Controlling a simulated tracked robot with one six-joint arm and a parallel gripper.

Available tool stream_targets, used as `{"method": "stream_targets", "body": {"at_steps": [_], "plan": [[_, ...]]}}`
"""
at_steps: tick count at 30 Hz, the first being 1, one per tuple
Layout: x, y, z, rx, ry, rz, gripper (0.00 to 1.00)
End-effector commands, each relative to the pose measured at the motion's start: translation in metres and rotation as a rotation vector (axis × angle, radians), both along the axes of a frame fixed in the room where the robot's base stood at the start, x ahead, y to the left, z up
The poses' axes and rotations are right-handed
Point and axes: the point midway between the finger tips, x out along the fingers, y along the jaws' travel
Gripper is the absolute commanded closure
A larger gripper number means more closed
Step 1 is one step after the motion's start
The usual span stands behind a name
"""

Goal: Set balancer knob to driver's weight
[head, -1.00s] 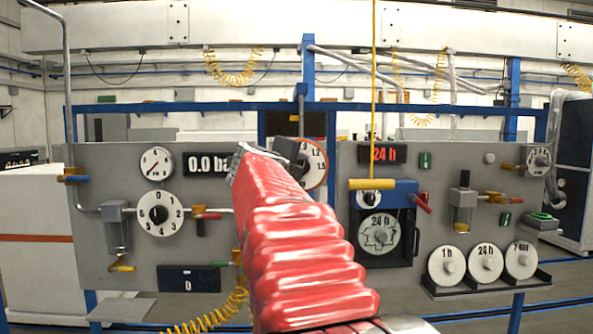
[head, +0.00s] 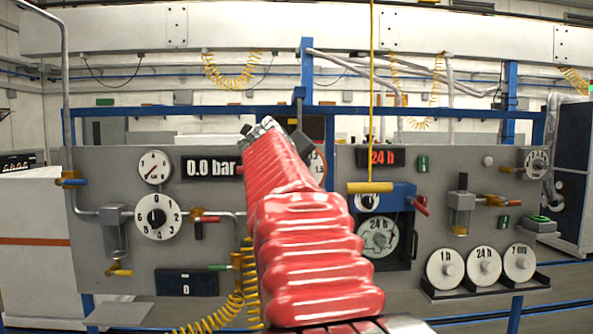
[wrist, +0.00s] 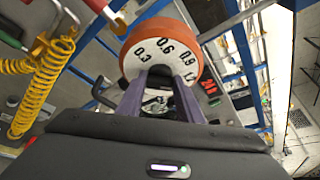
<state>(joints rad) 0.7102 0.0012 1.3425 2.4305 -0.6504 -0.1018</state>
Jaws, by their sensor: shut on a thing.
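In the wrist view the dial (wrist: 133,62) shows the marks 0.3, 0.6, 0.9 and part of 1.2. My gripper's purple fingers (wrist: 163,75) reach over the dial's face and are shut on its knob, which is mostly hidden between them. I cannot read the knob's pointer. A white dial numbered 0 to 6 (head: 157,217) with a black knob is further left. No driver's weight is legible.
Left of my arm are a 0.0 bar display (head: 211,168), a small gauge (head: 154,167) and a yellow coiled hose (head: 245,290).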

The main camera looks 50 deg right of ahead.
Motion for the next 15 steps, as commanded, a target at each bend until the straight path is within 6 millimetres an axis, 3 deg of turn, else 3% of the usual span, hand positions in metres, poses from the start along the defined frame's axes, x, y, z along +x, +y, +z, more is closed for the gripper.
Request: {"method": "stream_targets", "body": {"at_steps": [1, 7, 8, 15], "plan": [[-0.0012, -0.0028, -0.0074, 0.011, 0.010, -0.007, 0.90], [-0.0010, -0.0027, -0.0079, 0.011, 0.012, -0.008, 0.90], [-0.0009, -0.0027, -0.0080, 0.011, 0.012, -0.008, 0.65], [-0.0002, -0.0012, -0.0045, 0.006, 0.007, -0.004, 0.48]]}}
